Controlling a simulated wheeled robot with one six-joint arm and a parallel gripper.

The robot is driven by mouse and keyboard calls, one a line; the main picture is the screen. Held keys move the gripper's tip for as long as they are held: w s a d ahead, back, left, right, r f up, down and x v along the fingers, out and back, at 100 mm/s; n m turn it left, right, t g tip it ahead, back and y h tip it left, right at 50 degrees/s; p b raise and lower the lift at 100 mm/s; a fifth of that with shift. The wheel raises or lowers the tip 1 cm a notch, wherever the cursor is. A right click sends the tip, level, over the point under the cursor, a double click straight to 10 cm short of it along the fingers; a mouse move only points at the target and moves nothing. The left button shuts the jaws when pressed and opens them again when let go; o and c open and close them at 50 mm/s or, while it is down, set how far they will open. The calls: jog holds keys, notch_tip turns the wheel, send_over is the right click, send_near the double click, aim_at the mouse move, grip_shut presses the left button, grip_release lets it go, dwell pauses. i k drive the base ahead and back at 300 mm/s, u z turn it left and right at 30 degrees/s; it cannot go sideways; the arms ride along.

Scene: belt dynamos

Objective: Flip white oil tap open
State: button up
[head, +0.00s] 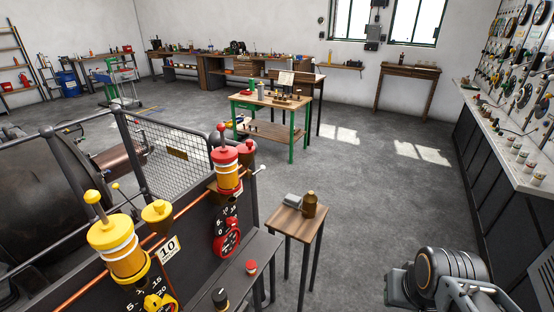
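A small white ball-ended lever (262,167), which looks like the white oil tap, sticks out to the right near the top of the dark machine panel. It sits just right of the red-capped oiler (225,170) with amber glass. Whether it is open or shut is too small to tell. A yellow-capped oiler (118,250) and a yellow funnel cup (157,216) stand further left along the copper pipe. Part of my arm (452,278) shows at the bottom right, well apart from the panel. My gripper's fingertips cannot be made out.
A small wooden stool (299,225) with a brown bottle (309,205) and a grey block stands right of the panel. A mesh guard (170,155) is behind it. A red button (251,267) sits on the front ledge. The floor (390,200) right of the stool is clear.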

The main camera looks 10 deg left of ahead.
aim_at(262, 167)
jog(key=u, duration=0.4)
jog(key=i, duration=0.7)
jog(key=u, duration=1)
jog(key=i, duration=0.3)
jog(key=u, duration=0.25)
